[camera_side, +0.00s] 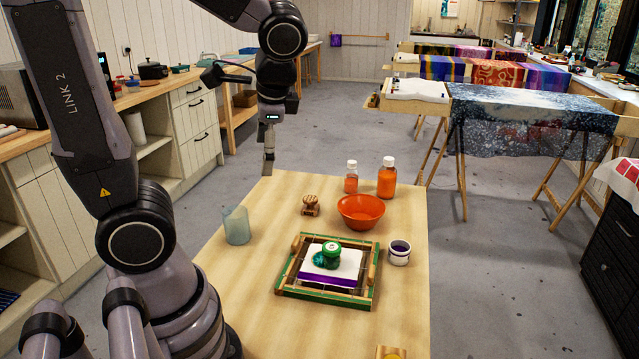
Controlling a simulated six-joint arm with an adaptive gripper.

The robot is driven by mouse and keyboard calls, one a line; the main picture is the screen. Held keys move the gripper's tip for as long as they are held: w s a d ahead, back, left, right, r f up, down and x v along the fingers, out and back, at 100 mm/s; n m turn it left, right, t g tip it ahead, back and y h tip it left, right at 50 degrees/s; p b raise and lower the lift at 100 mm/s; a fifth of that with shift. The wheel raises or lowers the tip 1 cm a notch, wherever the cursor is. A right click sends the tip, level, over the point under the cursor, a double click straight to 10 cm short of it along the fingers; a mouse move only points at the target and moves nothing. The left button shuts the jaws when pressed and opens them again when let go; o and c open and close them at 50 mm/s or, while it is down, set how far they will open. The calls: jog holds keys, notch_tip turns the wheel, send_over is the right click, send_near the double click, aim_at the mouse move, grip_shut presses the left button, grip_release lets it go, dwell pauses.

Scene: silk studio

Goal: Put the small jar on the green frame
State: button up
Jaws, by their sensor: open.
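The green frame (325,300) lies on the wooden table, with white cloth and a purple band inside it. A small green jar (332,249) with a pale round mark on top is on the cloth inside the frame, beside a darker green lump (319,260); I cannot tell whether the two are joined. A small white jar (399,257) with dark purple contents stands upright on the table, just right of the frame. My gripper (268,168) is open and empty at the table's far left corner, well away from both jars and the frame.
An orange bowl (361,212) stands behind the frame, with two orange bottles (386,180) behind it. A wooden block (310,205) and a clear cup (237,226) stand to the left. A yellow item (391,352) is at the front edge. The table's front left is clear.

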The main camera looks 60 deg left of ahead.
jog(key=s+d+r+n+t+h, duration=0.3)
jog(key=s+d+r+t+h, duration=0.1)
jog(key=s+r+t, duration=0.1)
jog(key=shift+d+t, duration=0.2)
jog(key=shift+t, duration=0.3)
